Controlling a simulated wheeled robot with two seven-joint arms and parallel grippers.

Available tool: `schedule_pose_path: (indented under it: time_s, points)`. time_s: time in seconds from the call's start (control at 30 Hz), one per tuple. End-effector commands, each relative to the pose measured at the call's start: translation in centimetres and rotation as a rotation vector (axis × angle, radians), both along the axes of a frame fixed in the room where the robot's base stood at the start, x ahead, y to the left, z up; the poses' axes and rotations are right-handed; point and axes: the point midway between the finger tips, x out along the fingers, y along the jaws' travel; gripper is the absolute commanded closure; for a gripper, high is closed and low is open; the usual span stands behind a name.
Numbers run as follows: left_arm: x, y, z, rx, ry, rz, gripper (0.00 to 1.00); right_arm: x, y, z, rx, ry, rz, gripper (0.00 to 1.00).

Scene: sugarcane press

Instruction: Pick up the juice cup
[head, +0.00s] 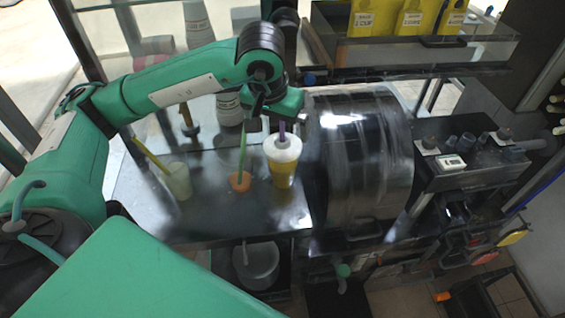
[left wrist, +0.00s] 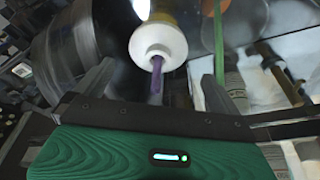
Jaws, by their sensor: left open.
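The juice cup (head: 283,172) holds yellow liquid under a white lid and has a purple straw. It stands upright on the dark counter, left of the large drum. In the left wrist view, its white lid (left wrist: 158,42) and purple straw (left wrist: 156,78) show near the middle top. My left gripper (head: 268,119) is open and empty just above and behind the cup. In the left wrist view, its two dark fingers stand on either side of the straw, apart from the cup. My right gripper is not in view.
A small orange cup with a green straw (head: 240,180) stands close left of the juice cup. A pale cup (head: 178,181) with a yellow straw is farther left. Stacked cups (head: 230,107) stand behind. The shiny dark drum (head: 368,160) limits room on the right. Counter in front is clear.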

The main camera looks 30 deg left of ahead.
Motion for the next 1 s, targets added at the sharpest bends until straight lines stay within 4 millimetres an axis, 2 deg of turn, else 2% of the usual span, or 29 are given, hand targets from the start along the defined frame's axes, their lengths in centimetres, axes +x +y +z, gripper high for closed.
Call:
schedule_pose_path:
  time_s: [0.13, 0.4, 0.7, 0.77, 1.0]
  points:
    - [0.3, -0.1, -1.1, 0.001, 0.004, 0.000, 0.00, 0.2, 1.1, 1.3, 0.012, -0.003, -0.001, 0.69]
    - [1.3, -0.3, -4.3, 0.000, 0.004, 0.000, 0.00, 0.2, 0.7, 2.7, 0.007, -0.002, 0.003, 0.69]
    - [1.5, -0.2, -4.9, 0.000, 0.000, 0.000, 0.00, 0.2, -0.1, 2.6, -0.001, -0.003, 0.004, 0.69]
    - [1.5, -0.2, -4.9, 0.000, 0.000, 0.000, 0.10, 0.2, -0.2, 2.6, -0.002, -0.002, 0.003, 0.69]
    - [1.4, -0.2, -4.8, 0.000, 0.000, 0.000, 0.57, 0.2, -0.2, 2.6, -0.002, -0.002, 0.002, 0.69]
